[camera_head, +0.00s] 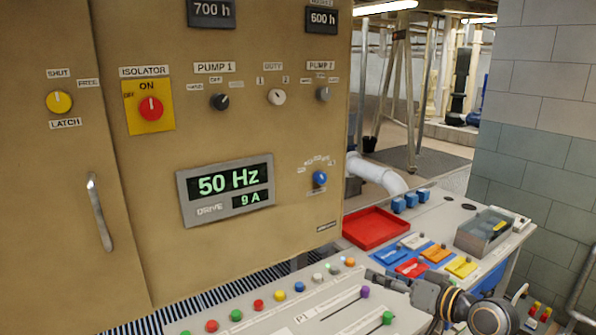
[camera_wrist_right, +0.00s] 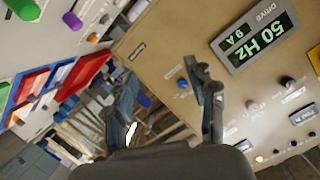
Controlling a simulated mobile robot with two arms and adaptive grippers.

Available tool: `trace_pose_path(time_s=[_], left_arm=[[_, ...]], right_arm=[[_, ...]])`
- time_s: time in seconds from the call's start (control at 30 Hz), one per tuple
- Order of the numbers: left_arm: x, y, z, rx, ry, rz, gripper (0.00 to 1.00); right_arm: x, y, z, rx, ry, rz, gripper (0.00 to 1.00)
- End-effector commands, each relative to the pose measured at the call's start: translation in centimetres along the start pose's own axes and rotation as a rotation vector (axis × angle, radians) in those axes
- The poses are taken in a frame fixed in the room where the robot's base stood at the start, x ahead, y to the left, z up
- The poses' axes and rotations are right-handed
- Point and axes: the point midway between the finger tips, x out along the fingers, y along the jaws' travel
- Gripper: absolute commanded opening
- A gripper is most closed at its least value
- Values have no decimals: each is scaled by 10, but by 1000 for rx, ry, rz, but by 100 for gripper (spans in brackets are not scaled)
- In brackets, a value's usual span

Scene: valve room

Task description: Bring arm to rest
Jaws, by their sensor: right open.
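My right arm comes in at the lower right of the head view, low over the sloping console (camera_head: 330,318). Its dark gripper (camera_head: 388,282) points left, near the row of coloured buttons and the purple-knobbed slider (camera_head: 365,292). In the right wrist view the two fingers of the right gripper (camera_wrist_right: 165,92) stand wide apart with nothing between them. The tan cabinet (camera_wrist_right: 165,50) and its drive display (camera_wrist_right: 252,38) show beyond them, tilted. My left gripper is in neither view.
The tan cabinet (camera_head: 130,200) rises behind the console. A red tray (camera_head: 375,228), coloured plates (camera_head: 436,252) and a clear-lidded box (camera_head: 483,232) lie on the bench at right. A tiled wall (camera_head: 540,120) bounds the far right. Open floor shows behind the bench.

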Motion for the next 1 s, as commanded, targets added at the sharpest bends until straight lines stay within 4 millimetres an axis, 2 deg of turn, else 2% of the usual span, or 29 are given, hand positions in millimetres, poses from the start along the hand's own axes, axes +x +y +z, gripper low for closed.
trace_pose_path(time_s=[0.03, 0.17, 0.27, 0.3, 0.4, 0.5, 0.7, 1.0], left_arm=[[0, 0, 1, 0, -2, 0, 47], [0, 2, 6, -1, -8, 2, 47], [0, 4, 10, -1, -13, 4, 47], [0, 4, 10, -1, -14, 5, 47], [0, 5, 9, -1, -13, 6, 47], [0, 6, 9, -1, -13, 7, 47], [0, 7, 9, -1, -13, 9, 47], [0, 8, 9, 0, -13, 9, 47]], right_arm=[[0, -1, 23, -9, -39, 13, 56], [-8, -5, 87, -47, -155, 64, 56], [-25, -9, 153, -82, -281, 126, 56], [-36, -12, 182, -97, -339, 159, 56], [-71, -18, 242, -127, -474, 247, 56], [-105, -22, 282, -142, -577, 326, 56], [-161, -29, 326, -146, -719, 450, 56], [-236, -41, 361, -124, -877, 607, 56]])
